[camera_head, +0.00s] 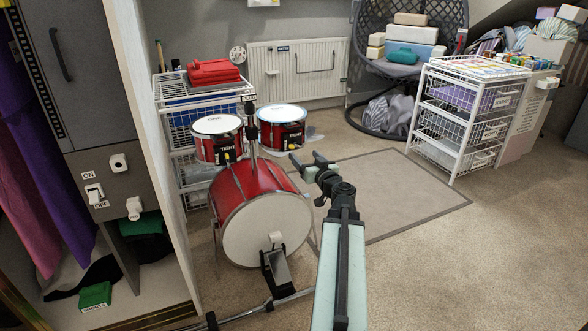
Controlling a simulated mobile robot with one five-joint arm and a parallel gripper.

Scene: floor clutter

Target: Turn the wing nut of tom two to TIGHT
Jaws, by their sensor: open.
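Two small red toms with white heads stand above a red bass drum (262,214). The left tom (207,149) and the right tom (278,136) each carry a black plate marked TIGHT, with a small yellow piece low on it. These look like wing nuts, the left one (227,156) and the right one (298,142), but their turned position is too small to tell. The head lettering is too small to read, so I cannot tell which tom is two. My gripper (304,156) is open and empty, right of and below the right tom, apart from it.
A pedal (276,272) and metal bar stand before the bass drum. A cabinet (85,75) is at left, a drawer cart (460,115) at right. The mat (405,200) is mostly clear.

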